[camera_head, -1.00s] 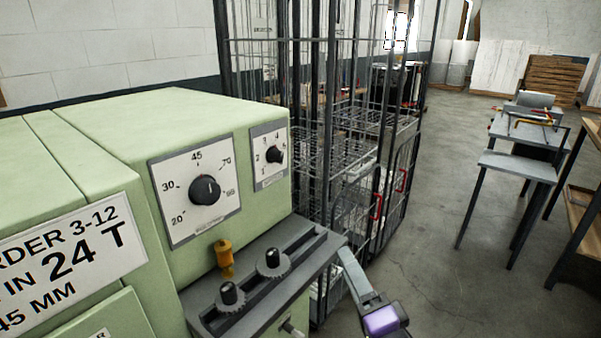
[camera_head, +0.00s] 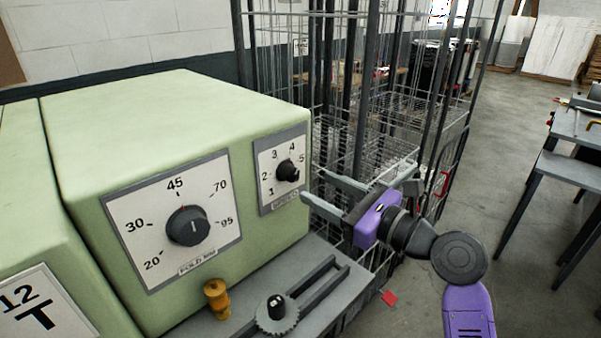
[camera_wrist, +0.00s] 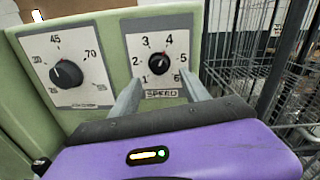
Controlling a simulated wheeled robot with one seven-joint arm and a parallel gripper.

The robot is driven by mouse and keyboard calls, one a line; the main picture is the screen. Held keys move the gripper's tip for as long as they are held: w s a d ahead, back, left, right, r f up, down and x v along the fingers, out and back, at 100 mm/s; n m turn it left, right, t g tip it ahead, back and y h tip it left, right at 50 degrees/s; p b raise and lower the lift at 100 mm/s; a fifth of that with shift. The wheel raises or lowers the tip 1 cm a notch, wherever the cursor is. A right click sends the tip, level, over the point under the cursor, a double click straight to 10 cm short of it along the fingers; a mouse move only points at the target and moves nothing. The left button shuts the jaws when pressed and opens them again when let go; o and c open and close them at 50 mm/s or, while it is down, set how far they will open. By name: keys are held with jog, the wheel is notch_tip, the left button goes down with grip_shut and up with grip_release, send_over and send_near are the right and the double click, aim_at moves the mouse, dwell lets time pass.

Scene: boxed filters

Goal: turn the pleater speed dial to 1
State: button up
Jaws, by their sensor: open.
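The speed dial (camera_head: 287,171) is a small black knob on a white plate numbered 1 to 6, on the green machine's front. In the wrist view the speed dial (camera_wrist: 159,63) sits above the label SPEED, beyond and between my fingertips. Its exact pointer setting is too small to read surely. My gripper (camera_head: 314,187), with grey fingers and a purple body, is open and empty just right of and in front of the plate. In the wrist view my gripper (camera_wrist: 162,88) points at the plate, apart from the knob.
A larger fold dial (camera_head: 188,226) marked 20 to 95 is left of the speed plate. An orange knob (camera_head: 216,298) and a slotted rail with a toothed black knob (camera_head: 277,312) lie below. A wire cage (camera_head: 385,120) stands close behind my gripper.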

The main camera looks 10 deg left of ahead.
aim_at(295, 175)
jog(key=x, duration=0.7)
jog(key=shift+w+a+p, duration=0.1)
jog(key=shift+a+p, duration=0.1)
jog(key=shift+p, duration=0.2)
grip_shut()
